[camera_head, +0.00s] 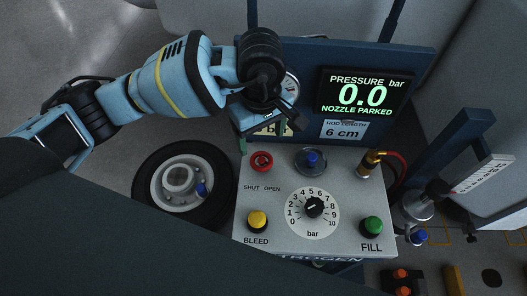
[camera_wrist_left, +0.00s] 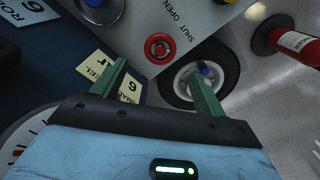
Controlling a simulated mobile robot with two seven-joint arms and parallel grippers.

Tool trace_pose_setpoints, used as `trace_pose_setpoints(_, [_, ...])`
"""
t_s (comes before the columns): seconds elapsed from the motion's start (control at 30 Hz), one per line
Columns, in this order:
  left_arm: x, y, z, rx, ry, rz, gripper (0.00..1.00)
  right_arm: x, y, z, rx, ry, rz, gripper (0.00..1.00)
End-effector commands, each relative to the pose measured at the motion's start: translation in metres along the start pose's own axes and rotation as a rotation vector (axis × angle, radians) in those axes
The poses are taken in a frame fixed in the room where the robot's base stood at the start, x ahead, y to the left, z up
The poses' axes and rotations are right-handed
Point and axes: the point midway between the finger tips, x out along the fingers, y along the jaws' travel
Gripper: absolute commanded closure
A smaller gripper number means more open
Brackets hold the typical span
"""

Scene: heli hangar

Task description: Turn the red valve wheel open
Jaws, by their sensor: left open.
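The red valve wheel (camera_head: 261,161) is small and round, at the upper left of the grey panel top, above the label "SHUT OPEN" in the head view. It also shows in the left wrist view (camera_wrist_left: 158,48), ahead of the fingers and between their lines. My left gripper (camera_head: 264,138) is above the back edge of the panel, behind the wheel and apart from it. Its two green fingers are spread and empty in the left wrist view (camera_wrist_left: 158,84). My right gripper is not in view. The display (camera_head: 363,93) reads pressure 0.0 bar, "NOZZLE PARKED".
The panel also carries a bar dial (camera_head: 313,207), a yellow BLEED button (camera_head: 257,221), a green FILL button (camera_head: 372,226), a blue-capped round fitting (camera_head: 311,160) and a brass nozzle (camera_head: 369,165) with a red hose.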

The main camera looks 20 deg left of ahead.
Motion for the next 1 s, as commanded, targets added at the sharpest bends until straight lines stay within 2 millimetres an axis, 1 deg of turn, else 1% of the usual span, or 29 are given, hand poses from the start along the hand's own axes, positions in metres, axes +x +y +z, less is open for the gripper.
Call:
trace_pose_setpoints(0.13, [0.003,0.000,0.000,0.000,-0.001,-0.001,0.27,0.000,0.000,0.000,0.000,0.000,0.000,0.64])
trace_pose_setpoints(0.23, [0.011,0.000,0.001,-0.001,-0.004,-0.001,0.27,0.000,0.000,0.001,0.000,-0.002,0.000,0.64])
trace_pose_setpoints(0.5, [0.051,-0.001,0.002,0.000,-0.006,-0.002,0.27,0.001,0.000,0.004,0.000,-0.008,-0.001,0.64])
trace_pose_setpoints(0.7, [0.072,0.000,0.002,-0.001,-0.006,0.000,0.27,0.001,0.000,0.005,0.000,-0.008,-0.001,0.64])
trace_pose_setpoints(0.83, [0.078,0.000,0.002,0.000,-0.005,0.001,0.27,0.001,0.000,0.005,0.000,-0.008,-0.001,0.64])
trace_pose_setpoints(1.0, [0.079,0.000,0.002,0.000,-0.005,0.001,0.27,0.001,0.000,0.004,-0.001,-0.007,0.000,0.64])
